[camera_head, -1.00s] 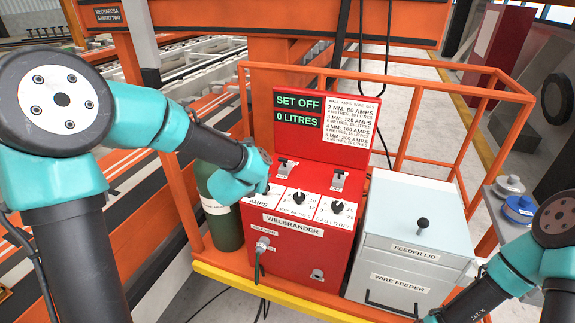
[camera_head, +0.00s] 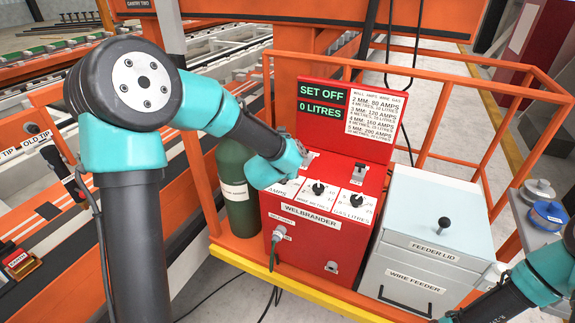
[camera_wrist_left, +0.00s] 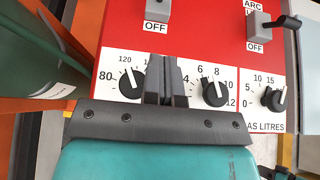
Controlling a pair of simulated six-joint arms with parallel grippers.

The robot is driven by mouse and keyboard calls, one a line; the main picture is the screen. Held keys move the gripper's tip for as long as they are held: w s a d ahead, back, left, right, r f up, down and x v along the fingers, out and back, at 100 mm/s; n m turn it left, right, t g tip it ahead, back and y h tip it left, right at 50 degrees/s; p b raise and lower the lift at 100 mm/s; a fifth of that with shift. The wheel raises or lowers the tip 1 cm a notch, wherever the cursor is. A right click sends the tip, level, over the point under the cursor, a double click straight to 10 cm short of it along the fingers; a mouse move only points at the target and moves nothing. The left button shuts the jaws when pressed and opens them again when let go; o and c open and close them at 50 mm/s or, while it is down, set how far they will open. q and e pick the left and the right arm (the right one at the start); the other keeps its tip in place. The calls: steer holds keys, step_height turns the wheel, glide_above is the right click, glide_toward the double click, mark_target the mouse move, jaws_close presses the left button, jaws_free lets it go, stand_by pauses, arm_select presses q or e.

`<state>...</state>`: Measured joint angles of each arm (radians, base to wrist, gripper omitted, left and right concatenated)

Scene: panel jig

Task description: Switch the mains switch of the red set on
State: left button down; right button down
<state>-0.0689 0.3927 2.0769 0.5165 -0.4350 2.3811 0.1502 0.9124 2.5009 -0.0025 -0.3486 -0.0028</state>
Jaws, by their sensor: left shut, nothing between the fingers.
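The red set (camera_head: 313,235), labelled WELBRANDER, stands on an orange platform. Its screen (camera_head: 321,102) reads SET OFF and 0 LITRES. In the left wrist view a grey switch (camera_wrist_left: 157,14) at the top left of the red panel has an OFF label below it; its upper part is cut off by the frame. In the head view my left gripper mostly covers it. My left gripper (camera_wrist_left: 166,84) is shut and empty, its fingertips below the OFF label, over the white dial strip. In the head view the gripper (camera_head: 299,155) is at the panel's upper left. My right gripper is out of view.
A second switch (camera_wrist_left: 273,27), labelled ARC above and OFF below, is to the right. Several black dials, including the left one (camera_wrist_left: 131,84), line the strip. A grey wire feeder (camera_head: 430,235) stands right, a green cylinder (camera_head: 237,185) left. Orange rails surround the platform.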

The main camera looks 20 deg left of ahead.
mark_target(305, 154)
arm_select(q)
steer(key=x, duration=0.5)
steer(key=shift+w+f, duration=0.15)
steer(key=w, duration=0.3)
steer(key=shift+r, duration=0.35)
steer(key=shift+w+r, duration=0.15)
steer(key=shift+w, duration=0.35)
